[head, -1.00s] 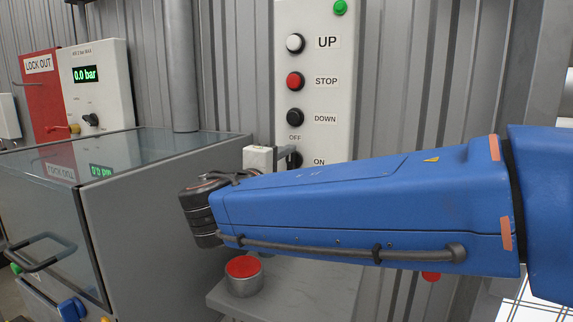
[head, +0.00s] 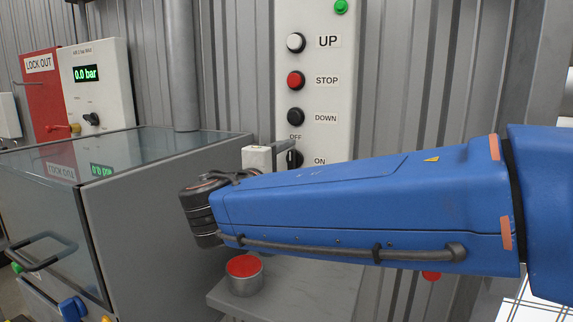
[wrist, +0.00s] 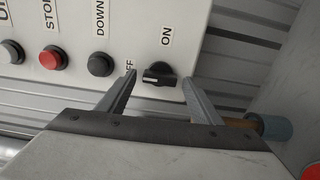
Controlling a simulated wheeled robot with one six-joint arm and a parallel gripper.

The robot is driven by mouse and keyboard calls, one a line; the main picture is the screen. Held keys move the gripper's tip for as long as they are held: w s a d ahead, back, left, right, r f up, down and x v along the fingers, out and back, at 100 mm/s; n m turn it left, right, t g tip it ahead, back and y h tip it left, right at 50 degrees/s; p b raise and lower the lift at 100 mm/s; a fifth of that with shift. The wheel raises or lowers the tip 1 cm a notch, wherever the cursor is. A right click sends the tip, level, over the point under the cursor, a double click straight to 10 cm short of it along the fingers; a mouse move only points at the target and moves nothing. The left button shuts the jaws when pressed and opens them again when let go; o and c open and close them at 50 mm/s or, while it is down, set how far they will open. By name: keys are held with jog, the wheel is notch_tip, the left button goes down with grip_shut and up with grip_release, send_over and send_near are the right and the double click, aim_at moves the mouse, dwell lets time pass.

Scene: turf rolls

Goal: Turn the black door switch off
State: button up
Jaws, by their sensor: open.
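The black door switch (head: 294,158) is a round knob with a raised grip, low on the white button panel between the OFF and ON labels. In the wrist view the switch (wrist: 160,75) lies between the two fingertips of my gripper (wrist: 158,80), with a gap showing on each side. Its grip runs across the picture from finger to finger. I cannot tell for sure which label it points to. In the head view my gripper (head: 285,150) reaches the panel from the left, and my blue arm hides its lower part. My gripper is open and empty.
Above the switch are the black DOWN (head: 296,116), red STOP (head: 295,80) and white UP (head: 296,42) buttons. A red-topped button (head: 244,267) stands on a grey shelf below my wrist. A glass-topped grey cabinet (head: 150,190) stands close on the left.

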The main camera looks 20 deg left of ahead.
jog(key=shift+s, duration=0.1)
jog(key=s+a, duration=0.1)
jog(key=s, duration=1.6)
jog(key=shift+a, duration=0.2)
jog(key=shift+s, duration=0.2)
